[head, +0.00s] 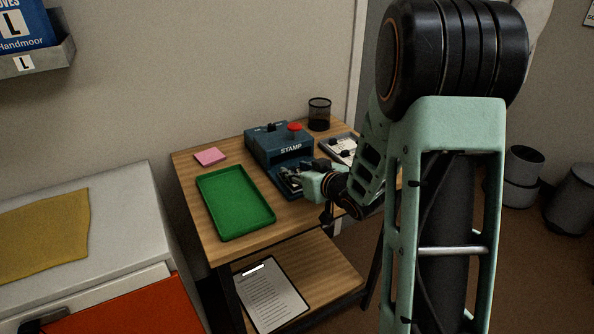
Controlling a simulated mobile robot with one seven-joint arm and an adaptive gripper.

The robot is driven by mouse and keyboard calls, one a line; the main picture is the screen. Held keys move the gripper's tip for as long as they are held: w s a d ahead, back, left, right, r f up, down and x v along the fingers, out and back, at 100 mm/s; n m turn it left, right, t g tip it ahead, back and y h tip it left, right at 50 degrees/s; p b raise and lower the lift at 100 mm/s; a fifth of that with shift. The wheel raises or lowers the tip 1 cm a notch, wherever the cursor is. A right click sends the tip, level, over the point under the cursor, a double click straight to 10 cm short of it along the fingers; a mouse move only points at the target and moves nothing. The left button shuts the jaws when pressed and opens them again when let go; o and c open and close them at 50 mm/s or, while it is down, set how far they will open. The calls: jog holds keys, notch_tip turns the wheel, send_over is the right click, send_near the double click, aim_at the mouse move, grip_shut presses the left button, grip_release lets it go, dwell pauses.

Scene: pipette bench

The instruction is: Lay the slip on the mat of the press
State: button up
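The press is a blue machine marked STAMP (268,143) with a red knob on top, at the back of the wooden table. Its low dark base reaches forward under my gripper (288,180), and the mat there is mostly hidden. My gripper is low over the front of the press, small and dark in this view. Whether its fingers are open or shut does not show. I cannot make out a slip for certain; a small pale patch shows by the fingers, but I cannot tell what it is.
An empty green tray (235,203) lies left of the press, with a pink pad (210,156) behind it. A clipboard (268,294) lies on the lower shelf.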

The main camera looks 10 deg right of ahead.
jog(key=shift+r, duration=0.1)
jog(key=shift+s+r, duration=0.2)
jog(key=p+v, duration=0.2)
jog(key=v, duration=0.8)
jog(key=shift+s+d+r, duration=0.15)
jog(key=shift+s+r, duration=0.05)
jog(key=shift+s, duration=0.5)
